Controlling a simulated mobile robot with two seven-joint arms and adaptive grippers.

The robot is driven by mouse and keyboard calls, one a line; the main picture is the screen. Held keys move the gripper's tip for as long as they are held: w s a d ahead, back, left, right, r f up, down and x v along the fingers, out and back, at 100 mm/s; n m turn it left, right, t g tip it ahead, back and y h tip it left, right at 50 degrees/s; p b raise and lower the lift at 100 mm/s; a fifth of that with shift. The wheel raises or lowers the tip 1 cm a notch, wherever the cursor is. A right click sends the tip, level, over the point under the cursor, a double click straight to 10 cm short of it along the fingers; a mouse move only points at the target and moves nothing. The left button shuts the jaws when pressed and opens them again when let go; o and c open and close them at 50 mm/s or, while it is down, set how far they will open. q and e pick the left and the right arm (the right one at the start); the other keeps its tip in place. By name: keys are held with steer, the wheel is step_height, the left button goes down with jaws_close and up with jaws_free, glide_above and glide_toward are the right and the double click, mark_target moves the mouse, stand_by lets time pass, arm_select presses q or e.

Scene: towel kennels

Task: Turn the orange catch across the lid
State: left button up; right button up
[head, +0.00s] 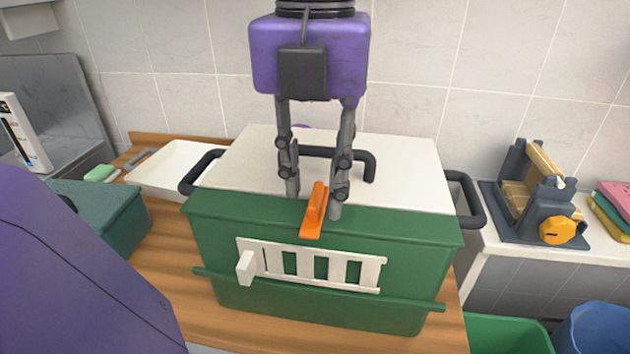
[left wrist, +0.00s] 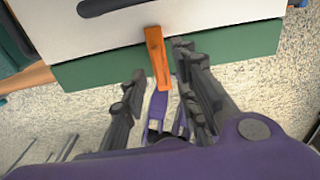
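The orange catch (head: 313,217) sits at the front edge of the white lid (head: 408,160) of the green box (head: 220,232). It points forward, reaching from the lid over the green rim. It also shows in the left wrist view (left wrist: 157,62), lying across the lid's edge. My left gripper (head: 314,203) comes down from above with its fingers open, one on each side of the catch. In the left wrist view the gripper (left wrist: 160,62) has a gap on both sides, narrower on the right; contact cannot be made out. My right gripper is not in view.
A black handle (head: 368,166) stands on the lid behind the fingers. A white slatted vent with a knob (head: 247,267) is on the box front. A white tray (head: 172,167) lies behind left, and a grey device with a yellow knob (head: 556,231) stands at right.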

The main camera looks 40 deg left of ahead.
mark_target(314, 196)
arm_select(q)
step_height(314, 196, up, 10)
steer(key=shift+r, duration=0.25)
steer(key=shift+s, duration=0.1)
stand_by(0.5)
